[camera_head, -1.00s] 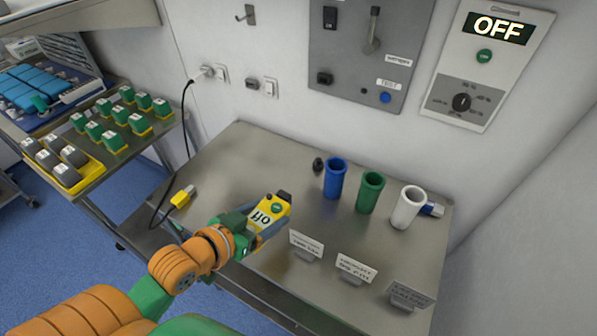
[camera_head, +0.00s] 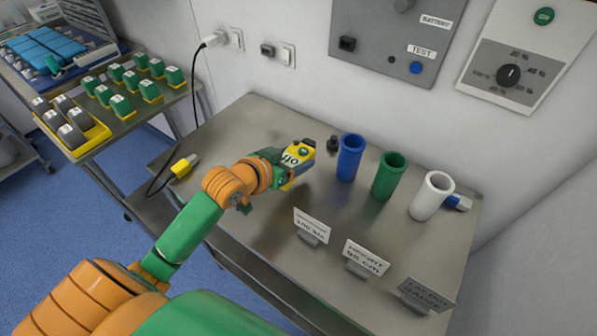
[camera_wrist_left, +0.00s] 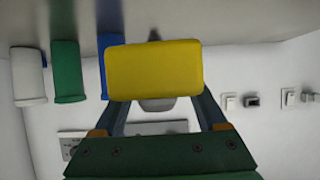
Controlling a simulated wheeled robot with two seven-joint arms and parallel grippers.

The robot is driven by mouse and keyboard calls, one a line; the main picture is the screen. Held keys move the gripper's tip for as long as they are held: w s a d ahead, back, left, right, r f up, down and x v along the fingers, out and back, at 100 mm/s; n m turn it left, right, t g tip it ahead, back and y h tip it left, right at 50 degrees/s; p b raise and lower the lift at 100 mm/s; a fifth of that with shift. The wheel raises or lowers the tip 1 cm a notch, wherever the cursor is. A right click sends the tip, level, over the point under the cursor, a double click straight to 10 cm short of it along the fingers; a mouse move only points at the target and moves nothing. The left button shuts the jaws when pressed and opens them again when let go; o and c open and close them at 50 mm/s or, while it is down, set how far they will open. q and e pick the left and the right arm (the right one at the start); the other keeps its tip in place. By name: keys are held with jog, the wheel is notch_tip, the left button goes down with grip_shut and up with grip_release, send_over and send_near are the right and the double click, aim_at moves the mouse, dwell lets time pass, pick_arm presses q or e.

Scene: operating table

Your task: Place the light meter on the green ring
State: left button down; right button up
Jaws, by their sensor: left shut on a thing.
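A yellow device with a dark end and lettering that looks like "off", probably the light meter (camera_head: 299,154), is held over the steel table, left of the blue cylinder. My left gripper (camera_head: 288,167) is shut on it. In the left wrist view the yellow block (camera_wrist_left: 153,70) fills the space between the fingers of my left gripper (camera_wrist_left: 160,100). I cannot make out a separate green ring; a green open-topped cylinder (camera_head: 389,178) stands upright on the table. My right gripper is not in view.
A blue cylinder (camera_head: 349,160) and a white one (camera_head: 431,197) stand beside the green one. Three label stands (camera_head: 311,226) line the table's front. A cabled yellow plug (camera_head: 183,166) lies at the left edge.

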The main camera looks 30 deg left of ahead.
pick_arm(q)
jog(key=w+f, duration=0.1)
jog(key=f, duration=0.1)
jog(key=w+f, duration=0.1)
jog(key=f, duration=0.1)
jog(key=w+f, duration=0.1)
jog(key=f, duration=0.1)
jog(key=shift+a, duration=0.2)
jog(key=shift+f, duration=0.3)
grip_release()
jog(key=shift+f, duration=0.1)
